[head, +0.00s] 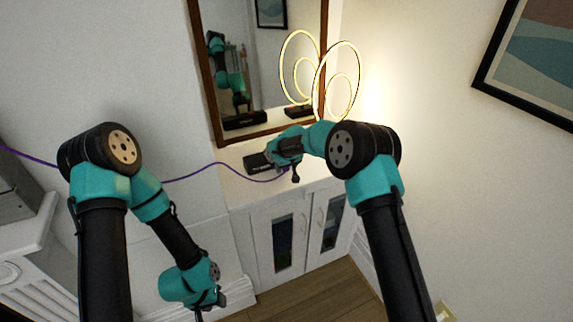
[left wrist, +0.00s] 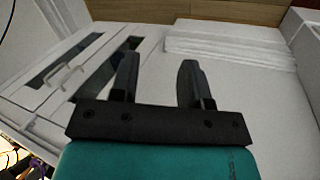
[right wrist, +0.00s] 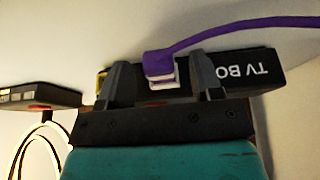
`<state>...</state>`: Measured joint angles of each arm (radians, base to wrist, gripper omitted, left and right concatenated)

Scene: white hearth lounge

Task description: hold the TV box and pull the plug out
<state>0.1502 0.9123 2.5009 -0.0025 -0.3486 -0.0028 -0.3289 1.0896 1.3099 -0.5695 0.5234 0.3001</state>
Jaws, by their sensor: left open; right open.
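The black TV box (head: 257,163) lies on the white cabinet top, partly behind my right gripper; its lettering shows upside down in the right wrist view (right wrist: 245,70). The plug (right wrist: 158,64), purple with a white end, sits at the box's side facing the camera; how deep it is seated is hidden. My right gripper (right wrist: 163,76) is open, with a finger on either side of the plug; I cannot tell whether they touch it. My left gripper (left wrist: 157,76) is open and empty, hanging low in front of the cabinet, away from the box.
The purple cable (head: 207,166) runs left from the plug along the wall. A ring lamp (head: 337,82) on a dark base stands behind, to the right. A framed mirror (head: 262,62) rises behind the cabinet (head: 262,228). A white mantel (head: 35,245) stands at left.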

